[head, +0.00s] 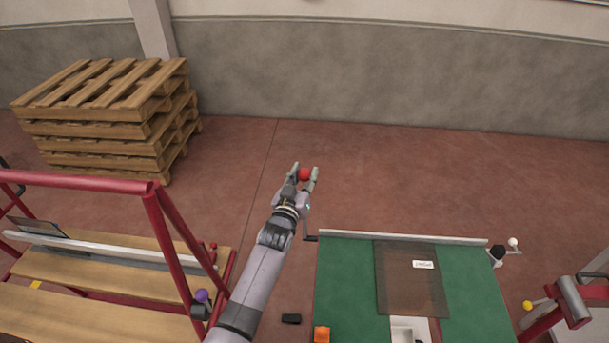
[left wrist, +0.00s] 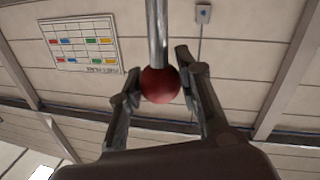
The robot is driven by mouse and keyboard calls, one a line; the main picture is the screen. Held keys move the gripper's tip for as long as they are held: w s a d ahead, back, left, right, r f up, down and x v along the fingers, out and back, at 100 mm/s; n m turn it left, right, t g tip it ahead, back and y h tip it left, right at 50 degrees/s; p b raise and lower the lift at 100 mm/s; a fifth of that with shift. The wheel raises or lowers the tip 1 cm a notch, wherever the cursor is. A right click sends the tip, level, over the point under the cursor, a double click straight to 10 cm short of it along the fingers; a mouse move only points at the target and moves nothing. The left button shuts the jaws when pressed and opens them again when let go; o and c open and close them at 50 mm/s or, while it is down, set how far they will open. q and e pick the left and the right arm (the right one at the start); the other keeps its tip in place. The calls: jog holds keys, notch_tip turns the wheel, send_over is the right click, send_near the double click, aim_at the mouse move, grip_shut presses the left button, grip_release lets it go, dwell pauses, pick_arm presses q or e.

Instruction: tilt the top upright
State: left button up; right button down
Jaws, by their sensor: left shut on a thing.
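The green top (head: 345,275) lies low in the head view and looks flat, with a pale rail (head: 400,237) along its far edge. A brown see-through glass sheet (head: 395,280) with a small white label lies on it. A lever stands at the top's far left corner, and its red ball knob (head: 304,174) is between the fingertips of my left gripper (head: 305,172). In the left wrist view the red knob (left wrist: 160,84) sits on a metal rod (left wrist: 157,35), and my left gripper (left wrist: 158,88) is shut on it. My right gripper is not in view.
A red frame (head: 85,181) with wooden shelves and a purple knob (head: 202,295) stands left of my arm. Stacked pallets (head: 110,115) stand by the wall. A white knob (head: 513,242) and a yellow knob (head: 527,305) are at the right. The floor beyond the top is clear.

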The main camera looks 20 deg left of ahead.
pick_arm(q)
jog(key=shift+w+r, duration=0.1)
grip_shut()
jog(key=shift+w+a+r+g, duration=0.15)
jog(key=shift+w+g, duration=0.15)
jog(key=shift+w, duration=0.25)
jog(key=w+a+f+g+b, duration=0.1)
jog(key=w+f+g+b, duration=0.1)
jog(key=w+b, duration=0.3)
jog(key=w+a+f+n+g+b, duration=0.1)
jog(key=w+a+f+g+b, duration=0.1)
jog(key=w+b, duration=0.4)
jog(key=shift+w+f+g, duration=0.65)
jog(key=shift+w+g, duration=0.45)
jog(key=shift+w, duration=0.8)
